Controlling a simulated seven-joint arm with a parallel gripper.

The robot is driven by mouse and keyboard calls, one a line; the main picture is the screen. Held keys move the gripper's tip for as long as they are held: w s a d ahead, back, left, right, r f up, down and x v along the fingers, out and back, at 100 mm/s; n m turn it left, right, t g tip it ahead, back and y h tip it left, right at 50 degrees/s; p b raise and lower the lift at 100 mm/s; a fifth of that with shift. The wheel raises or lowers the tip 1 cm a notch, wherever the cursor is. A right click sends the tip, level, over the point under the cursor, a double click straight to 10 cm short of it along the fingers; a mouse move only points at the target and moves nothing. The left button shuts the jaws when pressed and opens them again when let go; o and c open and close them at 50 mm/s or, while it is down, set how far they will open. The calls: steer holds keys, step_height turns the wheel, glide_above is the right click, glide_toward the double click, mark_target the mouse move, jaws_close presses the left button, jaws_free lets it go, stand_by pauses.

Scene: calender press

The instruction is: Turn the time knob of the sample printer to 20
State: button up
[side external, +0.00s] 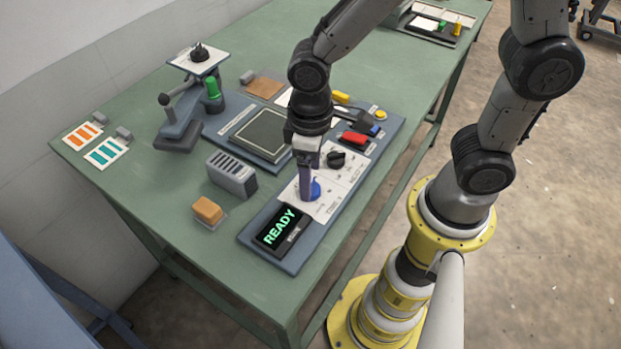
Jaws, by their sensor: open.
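The sample printer (276,241) is a blue-grey base on the green table, with a display (279,230) reading READY at its near end. A blue knob (315,189) sits on its white dial panel, and a black knob (336,160) sits farther back on the panel. I cannot read the dial markings or tell which knob is time. My gripper (306,196) points down at the blue knob, with its jaws open. A finger hides the knob's left part; I cannot tell whether they touch.
Red (354,138) and blue levers stand behind the black knob. A grey slotted block (232,174) and an orange block (208,210) lie left of the printer. The table's front left is clear.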

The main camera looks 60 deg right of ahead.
steer(key=shift+f, duration=1.2)
jaws_close()
